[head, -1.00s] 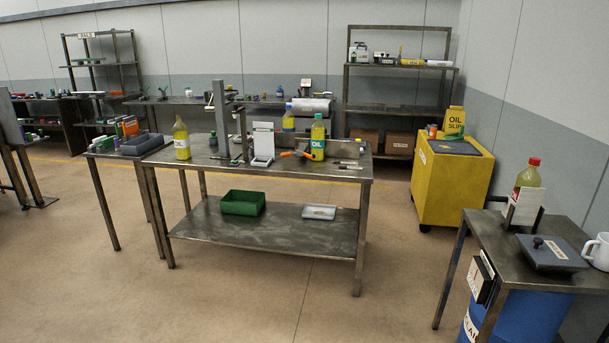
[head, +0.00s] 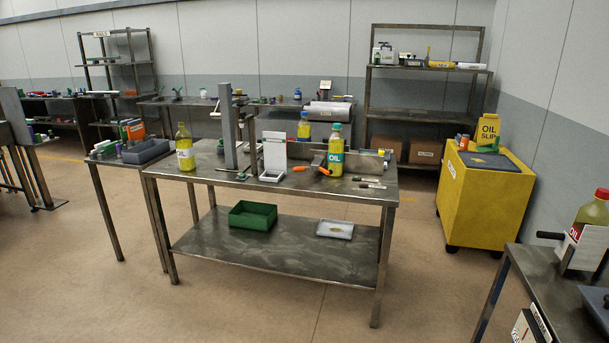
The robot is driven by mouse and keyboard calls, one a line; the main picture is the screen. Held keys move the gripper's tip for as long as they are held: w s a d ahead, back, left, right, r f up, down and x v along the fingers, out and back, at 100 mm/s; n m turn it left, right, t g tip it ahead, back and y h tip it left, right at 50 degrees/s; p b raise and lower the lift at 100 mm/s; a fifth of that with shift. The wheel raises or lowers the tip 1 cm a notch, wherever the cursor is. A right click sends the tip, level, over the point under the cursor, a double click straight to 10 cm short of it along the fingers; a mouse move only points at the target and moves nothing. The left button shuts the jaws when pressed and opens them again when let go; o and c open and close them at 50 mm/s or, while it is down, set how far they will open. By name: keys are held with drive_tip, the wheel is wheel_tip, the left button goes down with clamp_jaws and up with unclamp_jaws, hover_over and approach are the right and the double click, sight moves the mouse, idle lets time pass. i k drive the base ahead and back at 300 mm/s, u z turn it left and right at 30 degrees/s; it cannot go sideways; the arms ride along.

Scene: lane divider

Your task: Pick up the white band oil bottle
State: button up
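A yellow oil bottle with a white band (head: 185,158) stands upright at the left end of the metal workbench (head: 225,179). Its cap looks yellowish. A yellow bottle with a teal band reading OIL (head: 336,158) stands upright right of the bench's middle. A yellow bottle with a blue cap (head: 304,128) stands behind it; its lower part is partly hidden and its band shows blue. A red-capped bottle (head: 591,218) with a red and white label is at the right edge, partly behind a holder. My gripper is not in view.
A grey upright post (head: 228,125) and a white panel (head: 275,155) stand on the bench between the bottles. A green bin (head: 252,215) sits on its lower shelf. A yellow cabinet (head: 487,195) and a side table (head: 555,290) are to the right. The floor in front is clear.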

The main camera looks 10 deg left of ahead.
sight(183, 138)
drive_tip(key=u, duration=0.3)
drive_tip(key=i, duration=1.65)
drive_tip(key=u, duration=0.95)
drive_tip(key=i, duration=0.65)
drive_tip(key=u, duration=0.75)
drive_tip(key=i, duration=0.5)
drive_tip(key=u, duration=0.8)
drive_tip(key=i, duration=1)
drive_tip(key=u, duration=0.45)
